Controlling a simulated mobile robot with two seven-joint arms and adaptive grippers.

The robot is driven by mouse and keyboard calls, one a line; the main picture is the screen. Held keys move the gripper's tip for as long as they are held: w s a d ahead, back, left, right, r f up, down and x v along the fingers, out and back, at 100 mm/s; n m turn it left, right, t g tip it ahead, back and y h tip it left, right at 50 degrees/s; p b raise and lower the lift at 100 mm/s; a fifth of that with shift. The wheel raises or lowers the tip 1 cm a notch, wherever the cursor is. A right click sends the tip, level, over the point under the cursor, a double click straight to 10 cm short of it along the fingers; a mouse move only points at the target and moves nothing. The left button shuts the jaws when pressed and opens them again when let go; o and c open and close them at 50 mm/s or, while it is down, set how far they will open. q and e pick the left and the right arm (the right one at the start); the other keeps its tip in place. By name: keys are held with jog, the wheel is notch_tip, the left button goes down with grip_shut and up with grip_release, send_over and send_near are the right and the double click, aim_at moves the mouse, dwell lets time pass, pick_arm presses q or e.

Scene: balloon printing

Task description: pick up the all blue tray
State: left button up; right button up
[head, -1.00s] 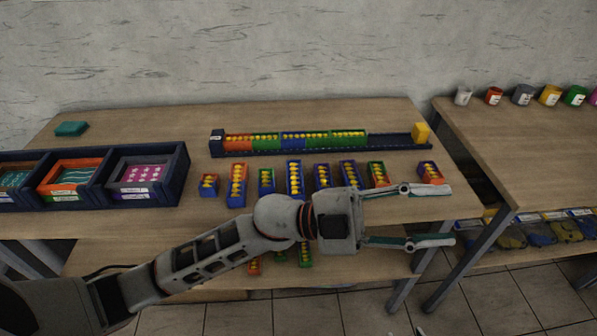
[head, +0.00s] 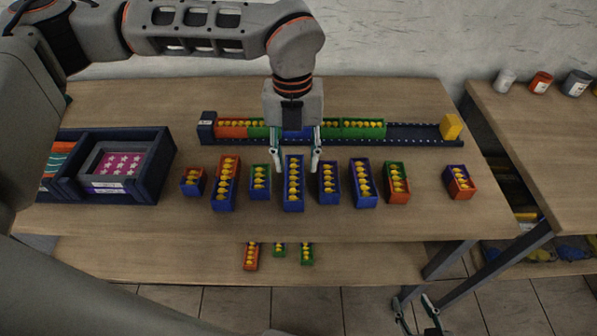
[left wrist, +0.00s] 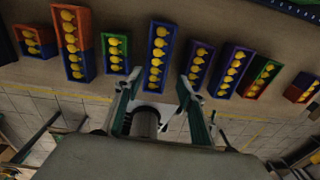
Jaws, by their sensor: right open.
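My right gripper (head: 418,318) is open and empty at the bottom right, below the table's front edge.
A dark rail (head: 410,134) with coloured trays and a yellow block (head: 451,126) lies behind. A dark bin (head: 160,165) stands left. The table front is clear.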

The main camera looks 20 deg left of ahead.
aim_at(294, 177)
pick_arm(q)
jog(key=shift+w+a, duration=0.4)
jog(key=shift+a, duration=0.1)
jog(key=shift+w+a+f, duration=0.1)
jog(key=shift+f, duration=0.1)
jog(key=shift+d+f+p, duration=0.15)
jog(key=shift+f+p, duration=0.05)
jog(key=shift+f, duration=1.55)
jog(key=shift+d+f+p, duration=0.1)
jog(key=shift+f+p, duration=0.1)
jog(key=shift+f, duration=1.5)
jog(key=c, duration=0.9)
